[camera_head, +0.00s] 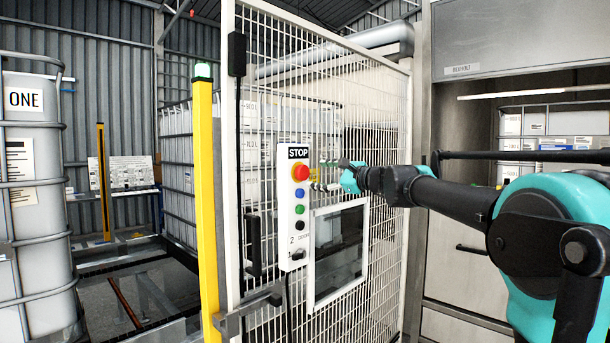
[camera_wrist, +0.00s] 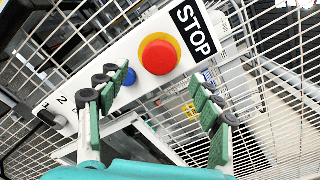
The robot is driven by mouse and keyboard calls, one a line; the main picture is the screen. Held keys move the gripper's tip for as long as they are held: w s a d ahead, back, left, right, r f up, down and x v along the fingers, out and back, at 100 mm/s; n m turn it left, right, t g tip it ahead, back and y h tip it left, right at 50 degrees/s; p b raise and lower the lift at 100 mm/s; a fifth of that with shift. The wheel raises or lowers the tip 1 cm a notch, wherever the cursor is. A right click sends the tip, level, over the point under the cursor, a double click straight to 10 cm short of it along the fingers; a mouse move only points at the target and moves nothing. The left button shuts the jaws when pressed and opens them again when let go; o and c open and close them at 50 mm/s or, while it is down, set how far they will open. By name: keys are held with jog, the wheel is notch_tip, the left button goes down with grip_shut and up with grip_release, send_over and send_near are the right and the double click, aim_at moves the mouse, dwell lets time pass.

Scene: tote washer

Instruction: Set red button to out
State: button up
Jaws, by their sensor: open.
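The red button (camera_head: 300,173) is a round cap on a yellow base, near the top of a white control panel (camera_head: 286,240) under a black STOP label (camera_head: 298,153). In the wrist view the red button (camera_wrist: 159,56) sits just beyond my fingertips, near the middle. I cannot tell whether it is pressed in or out. My gripper (camera_head: 322,172) is to the right of the button in the head view. In the wrist view my gripper (camera_wrist: 160,82) is open, with its green fingers apart and nothing between the tips.
Below the red button are a blue button (camera_head: 300,193), a green button (camera_head: 300,210), a black button (camera_head: 300,225) and a black knob (camera_head: 298,255). The panel is on a white mesh fence (camera_head: 385,240). A yellow post (camera_head: 206,200) stands to the left.

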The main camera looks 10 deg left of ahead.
aim_at(305, 173)
jog(key=x, duration=0.7)
jog(key=shift+c, duration=0.5)
